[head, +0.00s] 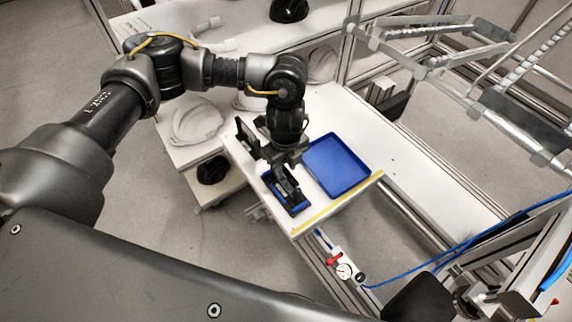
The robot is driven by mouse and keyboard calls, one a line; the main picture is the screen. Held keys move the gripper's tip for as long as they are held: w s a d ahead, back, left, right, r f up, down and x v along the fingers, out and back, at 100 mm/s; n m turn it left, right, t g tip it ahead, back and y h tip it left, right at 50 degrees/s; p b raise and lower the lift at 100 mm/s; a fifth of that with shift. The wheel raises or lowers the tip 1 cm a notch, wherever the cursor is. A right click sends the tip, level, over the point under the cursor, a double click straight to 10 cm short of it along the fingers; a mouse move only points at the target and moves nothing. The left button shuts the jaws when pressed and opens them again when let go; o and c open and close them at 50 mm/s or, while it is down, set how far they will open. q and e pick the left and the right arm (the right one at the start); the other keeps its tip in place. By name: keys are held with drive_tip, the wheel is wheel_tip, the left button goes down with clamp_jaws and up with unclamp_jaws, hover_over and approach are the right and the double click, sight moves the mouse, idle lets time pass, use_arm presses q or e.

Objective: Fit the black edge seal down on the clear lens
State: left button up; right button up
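My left gripper (267,163) is over the white bench top, just left of the blue tray. Its two black fingers stand wide apart, and I see nothing clearly held between them. Blue shows at the base of the nearer finger; I cannot tell whether it is part of the finger or something under it. I cannot pick out the black edge seal with certainty. A pale, see-through curved shell (197,122) lies on the white surface left of the gripper; I cannot tell whether it is the clear lens. My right gripper is not in view.
The shallow blue tray (336,164) looks empty. A black rounded object (212,170) sits on a lower shelf at left, another (289,10) on the back bench. A yellow strip (338,204) marks the bench's front edge. Metal framing stands at right. White bench right of the tray is clear.

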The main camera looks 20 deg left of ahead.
sight(286, 168)
use_arm(q)
drive_tip(key=shift+o, duration=0.8)
drive_tip(key=shift+r, duration=0.3)
wheel_tip(286, 168, up, 10)
drive_tip(key=b, duration=0.2)
